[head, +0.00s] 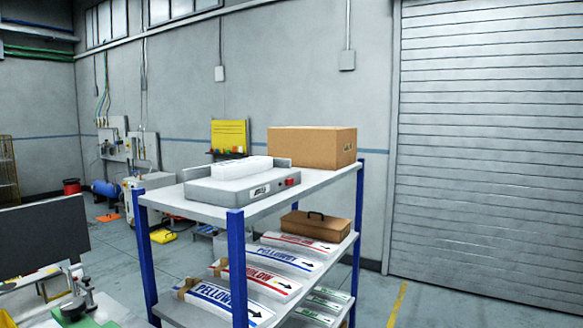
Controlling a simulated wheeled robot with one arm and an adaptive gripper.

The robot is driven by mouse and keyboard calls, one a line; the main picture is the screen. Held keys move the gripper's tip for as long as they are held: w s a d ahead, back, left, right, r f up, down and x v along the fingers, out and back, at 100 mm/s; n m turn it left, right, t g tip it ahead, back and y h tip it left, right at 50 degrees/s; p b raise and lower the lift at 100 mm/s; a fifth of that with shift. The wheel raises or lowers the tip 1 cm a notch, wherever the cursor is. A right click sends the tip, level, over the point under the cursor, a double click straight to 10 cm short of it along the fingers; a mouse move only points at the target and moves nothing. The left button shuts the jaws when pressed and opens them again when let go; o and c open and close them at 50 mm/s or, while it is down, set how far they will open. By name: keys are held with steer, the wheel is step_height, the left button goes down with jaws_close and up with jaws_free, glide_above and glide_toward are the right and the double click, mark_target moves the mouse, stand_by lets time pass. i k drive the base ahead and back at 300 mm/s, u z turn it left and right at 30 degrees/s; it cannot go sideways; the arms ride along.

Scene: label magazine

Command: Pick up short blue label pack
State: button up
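One blue label pack (285,261) lies farther back, between packs with red lettering. The other blue label pack (232,303) lies at the front, partly behind the front blue post. I cannot tell for sure which blue pack is the short one. My gripper is not in view.
The rack's top shelf (245,210) bears a grey device (240,188) and a cardboard box (312,147). Blue posts (238,265) flank the shelf openings.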

mark_target(236, 169)
steer(key=z, duration=0.2)
steer(key=i, duration=0.8)
steer(key=u, duration=1.45)
